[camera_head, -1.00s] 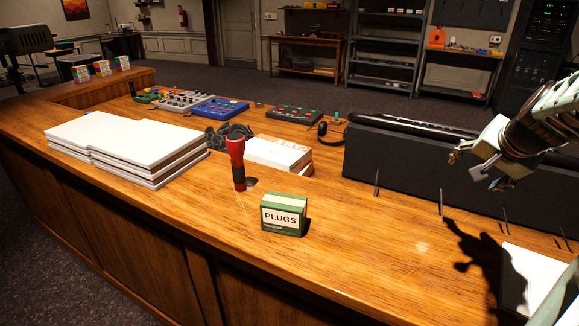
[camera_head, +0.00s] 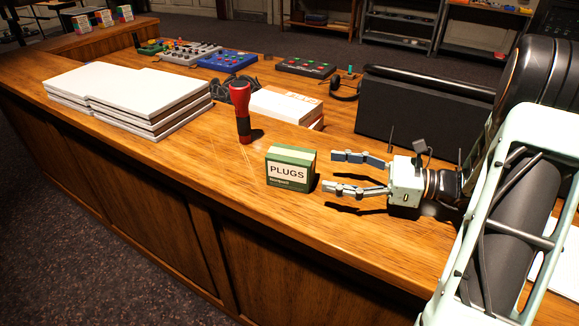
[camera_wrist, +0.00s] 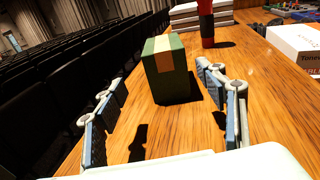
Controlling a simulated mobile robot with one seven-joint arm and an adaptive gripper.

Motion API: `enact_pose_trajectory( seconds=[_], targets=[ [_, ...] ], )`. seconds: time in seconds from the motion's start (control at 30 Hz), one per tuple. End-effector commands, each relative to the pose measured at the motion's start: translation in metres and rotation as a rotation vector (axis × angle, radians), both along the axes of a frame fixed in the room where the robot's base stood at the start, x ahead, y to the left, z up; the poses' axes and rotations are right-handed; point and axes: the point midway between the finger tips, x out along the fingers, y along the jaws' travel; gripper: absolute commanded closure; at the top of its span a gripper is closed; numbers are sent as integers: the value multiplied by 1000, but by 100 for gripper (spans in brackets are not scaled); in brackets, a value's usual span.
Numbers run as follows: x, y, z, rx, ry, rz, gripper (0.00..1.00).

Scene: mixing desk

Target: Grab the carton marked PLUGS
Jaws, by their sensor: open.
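The green and white carton marked PLUGS (camera_head: 290,168) stands upright on the wooden desk near its front edge. My gripper (camera_head: 336,172) is open and empty, low over the desk just to the right of the carton, fingers pointing at it. In the wrist view the carton (camera_wrist: 170,68) stands ahead, beyond and between the two open fingertips (camera_wrist: 160,85). Its label side is turned away there. The fingers look apart from the carton.
A red and black flashlight (camera_head: 241,110) stands upright behind and left of the carton. White stacked panels (camera_head: 130,95) lie at left, a white box (camera_head: 285,105) behind. A long black speaker bar (camera_head: 415,112) stands at the back right. Desk between gripper and carton is clear.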

Motion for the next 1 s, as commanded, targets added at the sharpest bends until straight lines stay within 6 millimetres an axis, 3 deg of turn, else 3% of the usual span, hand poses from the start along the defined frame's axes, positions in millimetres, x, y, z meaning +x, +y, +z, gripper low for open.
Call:
enact_pose_trajectory(
  seconds=[0.17, 0.4, 0.67, 1.0],
  targets=[
    [2, 5, -6, 76, 24, -11, 35],
    [15, 39, -5, 79, 24, -11, 35],
    [24, 59, -4, 78, 24, -12, 35],
    [41, 99, -3, 78, 24, -12, 35]
  ],
)
